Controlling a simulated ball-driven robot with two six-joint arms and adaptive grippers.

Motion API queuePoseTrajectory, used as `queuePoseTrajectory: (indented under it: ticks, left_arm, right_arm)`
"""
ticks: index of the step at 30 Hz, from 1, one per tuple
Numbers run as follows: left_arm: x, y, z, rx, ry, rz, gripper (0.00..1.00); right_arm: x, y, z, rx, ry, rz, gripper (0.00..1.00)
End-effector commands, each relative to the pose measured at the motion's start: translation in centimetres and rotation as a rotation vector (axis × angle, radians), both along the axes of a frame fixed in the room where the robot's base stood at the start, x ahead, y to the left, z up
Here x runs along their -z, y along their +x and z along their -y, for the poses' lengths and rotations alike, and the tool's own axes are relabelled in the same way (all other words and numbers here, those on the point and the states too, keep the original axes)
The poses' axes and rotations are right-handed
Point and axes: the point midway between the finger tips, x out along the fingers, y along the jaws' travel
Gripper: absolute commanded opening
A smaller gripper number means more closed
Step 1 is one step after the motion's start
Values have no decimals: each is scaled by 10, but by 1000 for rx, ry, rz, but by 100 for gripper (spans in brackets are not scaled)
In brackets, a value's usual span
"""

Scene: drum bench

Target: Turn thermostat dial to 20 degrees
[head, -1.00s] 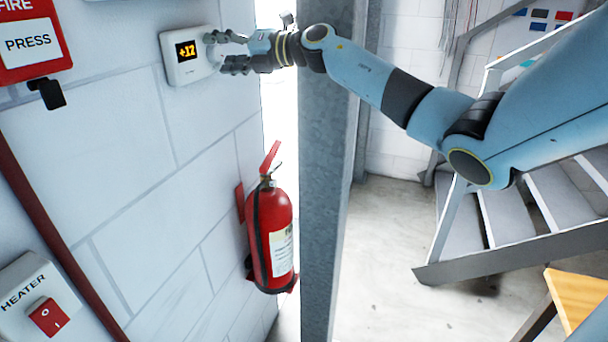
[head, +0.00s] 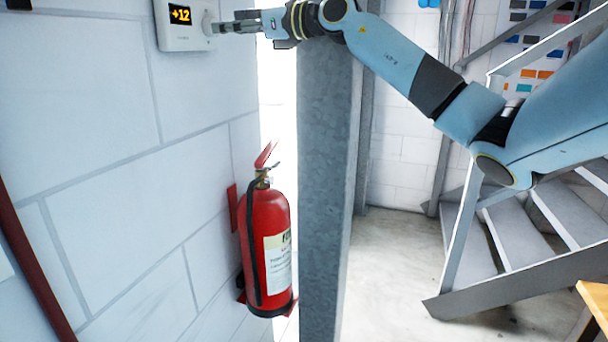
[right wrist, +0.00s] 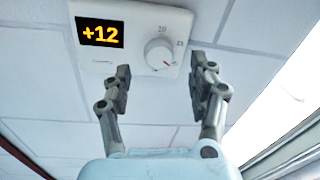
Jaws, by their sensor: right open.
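The white thermostat (head: 184,38) is on the block wall at the top left of the head view. Its display (head: 180,15) reads +12. Its round dial (head: 207,23) is at the right side of the housing. In the right wrist view the open fingers (right wrist: 160,66) stand either side of the dial with gaps. My left gripper is not in view.
A red fire extinguisher (head: 268,235) hangs on the wall below. A grey steel post (head: 325,190) stands right of it, behind my right arm. Metal stairs (head: 520,240) are on the right. The wall below the thermostat is clear.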

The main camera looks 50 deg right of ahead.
Motion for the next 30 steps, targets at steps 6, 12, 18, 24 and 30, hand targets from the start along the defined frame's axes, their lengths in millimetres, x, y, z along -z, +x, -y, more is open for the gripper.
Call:
queuePoseTrajectory:
  ticks: [6, 12, 18, 24, 30]
  left_arm:
    - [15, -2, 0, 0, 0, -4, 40]
    - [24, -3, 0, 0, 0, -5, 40]
    - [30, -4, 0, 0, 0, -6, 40]
    - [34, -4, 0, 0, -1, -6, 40]
    - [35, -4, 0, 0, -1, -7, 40]
  right_arm:
    - [4, -36, 12, 1, -8, -6, 60]
    - [3, -54, 22, 12, -3, -5, 60]
    - [2, -63, 23, 7, -2, -4, 60]
    - [11, -68, 15, -19, 86, -6, 60]
    - [34, -70, 6, -44, 361, 5, 60]
